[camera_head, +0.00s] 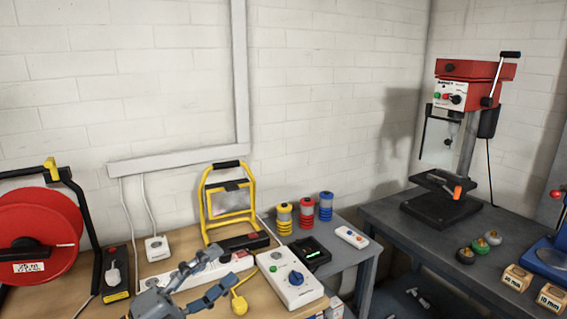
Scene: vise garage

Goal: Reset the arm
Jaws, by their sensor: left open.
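My left gripper (220,271) is at the bottom of the head view, over the wooden bench (262,304). Its two grey-blue fingers are spread and nothing shows between them. The fingers hide part of a white power strip (240,262) behind them. A yellow plug-like piece (239,304) is close to the right of the lower finger; I cannot tell whether they touch. My right gripper is not in view.
A white box with a blue knob (291,280) is right of the gripper. A yellow work light (229,203) stands behind, a red cable reel (38,232) at left. Colored spools (306,213) stand on a grey table; a red drill press (455,130) is at right.

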